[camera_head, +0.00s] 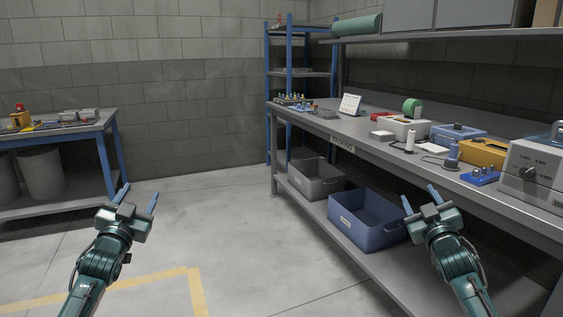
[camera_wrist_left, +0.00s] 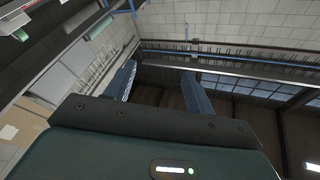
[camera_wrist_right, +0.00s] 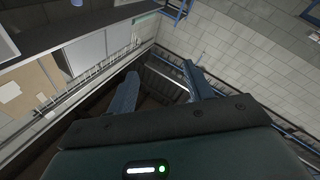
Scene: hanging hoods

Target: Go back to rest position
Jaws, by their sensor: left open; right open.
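My left gripper (camera_head: 137,196) is at the lower left in the head view, raised above the bare floor, with its two blue fingers apart and nothing between them. In the left wrist view its fingers (camera_wrist_left: 160,85) are spread, with wall and ceiling behind. My right gripper (camera_head: 422,200) is at the lower right, in front of the workbench's lower shelf in the picture. Its blue fingers are apart and empty, as the right wrist view also shows (camera_wrist_right: 163,88). Both grippers point up and away from me. No hoods are seen in these views.
A long grey workbench (camera_head: 345,132) runs along the right, carrying boxes, tools and a device (camera_head: 535,172). A blue bin (camera_head: 368,222) and a grey bin (camera_head: 316,180) sit on its lower shelf. Another table (camera_head: 60,130) stands at the left. The floor (camera_head: 220,220) between is clear.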

